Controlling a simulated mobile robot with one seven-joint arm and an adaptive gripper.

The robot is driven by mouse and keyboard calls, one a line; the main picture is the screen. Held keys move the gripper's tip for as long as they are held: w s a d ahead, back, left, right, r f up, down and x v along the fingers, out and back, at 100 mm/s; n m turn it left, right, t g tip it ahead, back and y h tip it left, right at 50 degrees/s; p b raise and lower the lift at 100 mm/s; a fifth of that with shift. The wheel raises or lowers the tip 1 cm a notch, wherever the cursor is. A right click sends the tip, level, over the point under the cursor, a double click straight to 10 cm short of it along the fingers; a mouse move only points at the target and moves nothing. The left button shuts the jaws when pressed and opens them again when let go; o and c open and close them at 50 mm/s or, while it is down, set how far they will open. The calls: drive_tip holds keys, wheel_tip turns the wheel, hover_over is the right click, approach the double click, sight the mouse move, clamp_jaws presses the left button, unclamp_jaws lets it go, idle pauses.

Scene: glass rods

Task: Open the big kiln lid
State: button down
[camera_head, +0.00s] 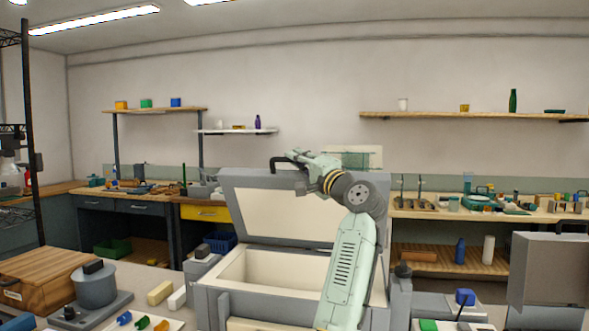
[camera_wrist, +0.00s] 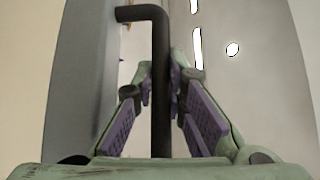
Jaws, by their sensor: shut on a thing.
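The big kiln (camera_head: 215,300) is a grey box with a cream inside, in the lower middle of the head view. Its lid (camera_head: 228,205) stands raised and roughly upright at the back, so the inner chamber (camera_head: 265,270) shows. A black bar handle (camera_head: 277,161) sits at the lid's top edge. My gripper (camera_head: 298,157) is at that top edge. In the wrist view the dark handle (camera_wrist: 160,60) runs between my two purple-padded fingers, which are shut on it. My arm hides the right part of the lid and kiln.
A wooden box (camera_head: 40,275) and a grey pot (camera_head: 95,287) stand at the left. A grey box-like panel (camera_head: 550,270) is at the right. Workbenches line the back wall, with a loaded bench (camera_head: 480,207) at the right. Shelves hang above.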

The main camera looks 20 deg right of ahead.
drive_tip(key=shift+w+d+r+m+g+h, duration=0.2)
drive_tip(key=shift+w+d, duration=0.1)
drive_tip(key=shift+w, duration=0.15)
drive_tip(key=shift+w+d+r+m+g+h, duration=0.15)
drive_tip(key=shift+w+d+m, duration=0.1)
drive_tip(key=shift+w, duration=0.15)
drive_tip(key=c, duration=1.6)
unclamp_jaws()
drive_tip(key=v, duration=1.2)
drive_tip(key=shift+f, duration=0.15)
